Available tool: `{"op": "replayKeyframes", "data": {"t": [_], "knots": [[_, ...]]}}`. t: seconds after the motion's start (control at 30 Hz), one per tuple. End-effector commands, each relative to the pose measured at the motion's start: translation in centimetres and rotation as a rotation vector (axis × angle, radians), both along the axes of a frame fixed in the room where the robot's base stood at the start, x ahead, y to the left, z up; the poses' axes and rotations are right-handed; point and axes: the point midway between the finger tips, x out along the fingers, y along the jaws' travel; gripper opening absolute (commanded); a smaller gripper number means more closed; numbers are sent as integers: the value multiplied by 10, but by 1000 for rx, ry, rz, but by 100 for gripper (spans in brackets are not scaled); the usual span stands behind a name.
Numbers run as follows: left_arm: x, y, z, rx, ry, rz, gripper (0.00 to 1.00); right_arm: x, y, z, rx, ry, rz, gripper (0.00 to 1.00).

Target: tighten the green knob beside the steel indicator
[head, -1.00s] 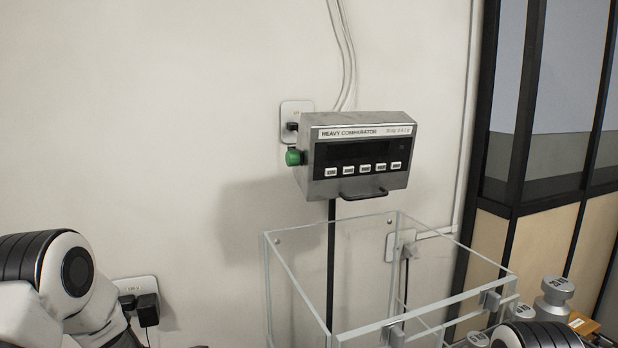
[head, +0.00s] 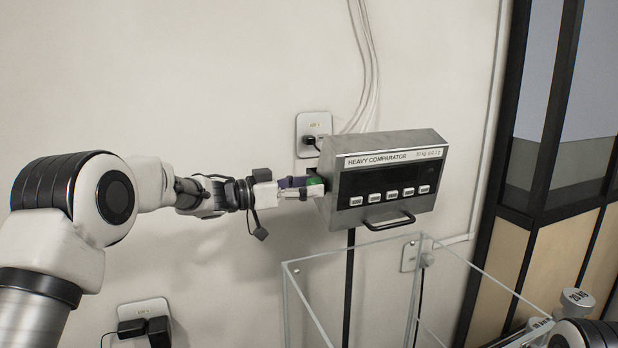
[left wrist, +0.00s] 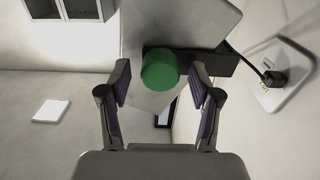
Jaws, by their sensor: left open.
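The steel indicator (head: 390,155), marked HEAVY COMPARATOR, sits on a dark pole in front of the wall. Its green knob (head: 314,181) sticks out of its left side and is mostly hidden behind my left gripper's fingers in the head view. In the left wrist view the whole green knob (left wrist: 160,70) shows between the two open fingertips, a little nearer the left one. My left gripper (head: 305,187) is open around or just short of the knob; I cannot tell if a finger touches it. My right gripper is not in view.
A clear glass-walled box (head: 352,262) stands below the indicator. A wall socket (head: 314,134) with a plug is behind the knob, with cables running up. Another socket (head: 146,312) is at lower left. A metal weight (head: 577,302) stands at lower right.

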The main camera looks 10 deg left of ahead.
Motion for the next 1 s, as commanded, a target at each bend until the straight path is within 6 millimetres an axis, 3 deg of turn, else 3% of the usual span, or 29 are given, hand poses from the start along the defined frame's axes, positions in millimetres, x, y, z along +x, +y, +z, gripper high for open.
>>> {"op": "replayKeyframes", "data": {"t": [0.23, 0.27, 0.4, 0.43, 1.0], "knots": [[2, -2, -1, -2, -1, 1, 64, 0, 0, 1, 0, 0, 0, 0], [2, -2, -1, -2, -1, 1, 56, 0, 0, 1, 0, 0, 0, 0], [2, -2, -1, -1, -1, 1, 7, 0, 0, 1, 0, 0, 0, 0], [2, -2, -1, -1, -1, 1, 4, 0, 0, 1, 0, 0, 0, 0], [2, -3, -4, 66, -97, 1, 4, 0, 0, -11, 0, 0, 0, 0]]}}
